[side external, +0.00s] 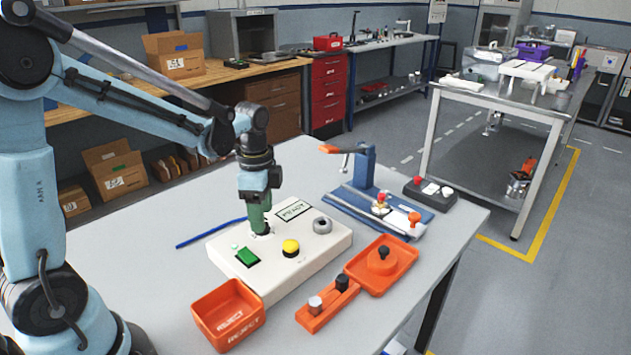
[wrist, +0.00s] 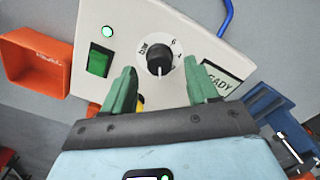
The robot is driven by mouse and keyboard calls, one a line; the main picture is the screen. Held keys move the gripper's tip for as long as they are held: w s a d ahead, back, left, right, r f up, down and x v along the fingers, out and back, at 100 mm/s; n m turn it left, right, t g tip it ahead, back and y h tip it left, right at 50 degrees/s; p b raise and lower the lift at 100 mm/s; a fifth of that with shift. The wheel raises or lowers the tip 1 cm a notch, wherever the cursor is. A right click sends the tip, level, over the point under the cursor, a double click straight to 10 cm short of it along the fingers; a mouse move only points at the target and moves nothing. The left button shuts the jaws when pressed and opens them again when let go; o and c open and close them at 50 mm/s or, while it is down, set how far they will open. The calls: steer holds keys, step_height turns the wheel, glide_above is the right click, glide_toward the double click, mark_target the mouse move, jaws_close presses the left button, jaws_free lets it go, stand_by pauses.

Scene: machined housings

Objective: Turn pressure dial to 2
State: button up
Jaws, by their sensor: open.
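The pressure dial (wrist: 159,57) is a black knob on a round white scale marked "bar", on the white control box (side external: 222,246). In the wrist view it shows between and just beyond my two green fingertips. A small pale mark shows at the knob's lower edge; which number it meets is too small to tell. My gripper (side external: 261,231) points down over the back part of the box and hides the dial in the side view. In the wrist view my gripper (wrist: 160,72) is open, one finger on each side of the dial, with gaps to the knob. I cannot tell its height above the box.
The box also carries a READY display (side external: 295,210), green switch (side external: 248,257), yellow button (side external: 290,248) and grey knob (side external: 322,225). An orange REJECT bin (side external: 228,314) stands in front, an orange tray (side external: 405,262) to the right, and a blue clamp fixture (side external: 365,172) behind.

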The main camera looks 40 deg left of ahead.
steer(key=shift+f, duration=0.65)
steer(key=c, duration=1)
steer(key=shift+c, duration=0.2)
steer(key=n, duration=0.4)
steer(key=shift+n, duration=0.3)
steer(key=shift+a+n, duration=0.1)
steer(key=shift+n, duration=1.9)
